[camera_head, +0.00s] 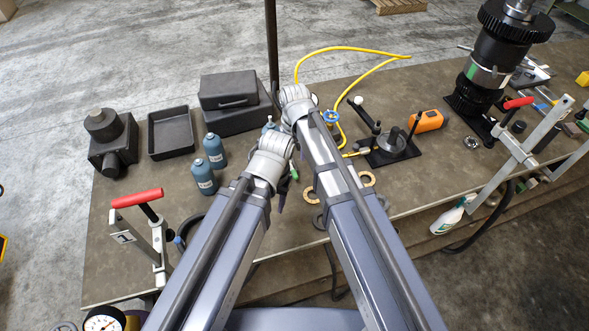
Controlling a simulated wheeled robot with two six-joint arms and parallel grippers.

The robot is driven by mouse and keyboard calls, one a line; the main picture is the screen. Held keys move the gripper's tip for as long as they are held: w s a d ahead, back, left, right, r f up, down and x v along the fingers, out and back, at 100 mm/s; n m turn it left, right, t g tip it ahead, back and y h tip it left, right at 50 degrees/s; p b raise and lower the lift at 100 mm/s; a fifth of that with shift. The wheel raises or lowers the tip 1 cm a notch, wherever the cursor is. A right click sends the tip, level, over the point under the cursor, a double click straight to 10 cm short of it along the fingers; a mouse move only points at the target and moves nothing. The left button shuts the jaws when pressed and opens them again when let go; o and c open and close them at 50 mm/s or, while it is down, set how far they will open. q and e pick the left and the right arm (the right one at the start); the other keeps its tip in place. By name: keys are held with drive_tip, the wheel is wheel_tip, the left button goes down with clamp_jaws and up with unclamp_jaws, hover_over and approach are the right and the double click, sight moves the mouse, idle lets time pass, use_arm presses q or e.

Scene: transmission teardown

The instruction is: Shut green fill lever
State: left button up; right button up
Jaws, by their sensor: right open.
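A small green piece (295,174), which looks like the tip of the green fill lever, shows between my two arms near the middle of the bench. Its pivot and the rest of the lever are hidden behind my wrists, so I cannot tell its angle. My right gripper (285,187) is small and dark, partly covered by the arms, and open close beside the green piece. I cannot tell whether they touch. My left arm reaches to the same area, and its gripper is hidden behind its grey wrist.
Blue bottles (204,177), a black tray (171,132) and a black case (229,90) stand at left. A red-handled clamp (138,198) is at front left. Rings (366,179) lie right of the arms. A black fixture (392,145) and yellow hose (350,48) are beyond.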

sight(295, 173)
use_arm(q)
wheel_tip(295, 173, down, 8)
drive_tip(key=b, duration=0.7)
drive_tip(key=shift+r, duration=0.25)
use_arm(e)
wheel_tip(295, 173, down, 8)
drive_tip(key=shift+r, duration=0.25)
drive_tip(key=shift+c, duration=0.2)
clamp_jaws()
